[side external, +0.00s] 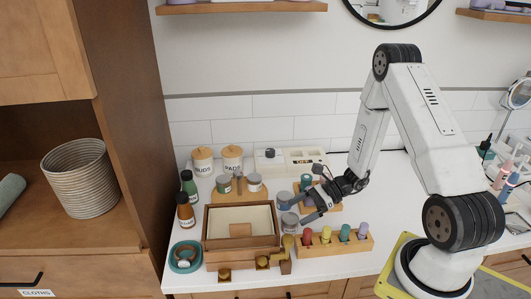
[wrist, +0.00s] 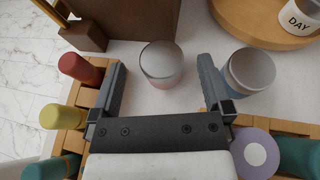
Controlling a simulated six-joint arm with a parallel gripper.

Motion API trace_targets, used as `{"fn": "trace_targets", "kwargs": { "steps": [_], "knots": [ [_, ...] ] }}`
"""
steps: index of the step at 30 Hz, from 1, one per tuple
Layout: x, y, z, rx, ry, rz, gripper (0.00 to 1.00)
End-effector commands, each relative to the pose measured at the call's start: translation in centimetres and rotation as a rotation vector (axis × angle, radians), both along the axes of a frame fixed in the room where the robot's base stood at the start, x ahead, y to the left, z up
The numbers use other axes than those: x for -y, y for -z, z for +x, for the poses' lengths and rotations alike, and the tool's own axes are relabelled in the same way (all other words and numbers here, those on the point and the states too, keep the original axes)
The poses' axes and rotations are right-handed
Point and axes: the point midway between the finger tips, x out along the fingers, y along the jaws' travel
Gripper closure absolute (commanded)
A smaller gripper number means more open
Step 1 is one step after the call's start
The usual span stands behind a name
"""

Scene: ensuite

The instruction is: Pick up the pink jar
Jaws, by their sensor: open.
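The pink jar (wrist: 161,66) has a greyish lid, with a hint of pink at its lower edge in the wrist view. It stands upright on the white counter; in the side view the jar (side external: 290,222) is just beyond my fingertips, near the wooden box. My gripper (wrist: 162,78) is open and low over the counter, and it also shows in the side view (side external: 300,208). Its fingers point toward the jar, one to each side in the wrist view, with gaps and no visible contact.
A blue jar (wrist: 250,70) stands close beside the right finger. A wooden rack (side external: 345,246) with red, yellow, teal and purple-topped bottles lies by the left finger. A second rack (side external: 325,208) is behind. The wooden box (side external: 212,243) stands beyond the jar.

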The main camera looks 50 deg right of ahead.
Motion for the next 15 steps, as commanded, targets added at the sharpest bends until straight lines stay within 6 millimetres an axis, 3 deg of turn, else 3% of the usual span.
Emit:
{"fn": "trace_targets", "kwargs": {
  "steps": [15],
  "knots": [
    [-0.01, 1.17, -0.01, 0.0, 0.0, 0.0, 0.0]
  ]
}}
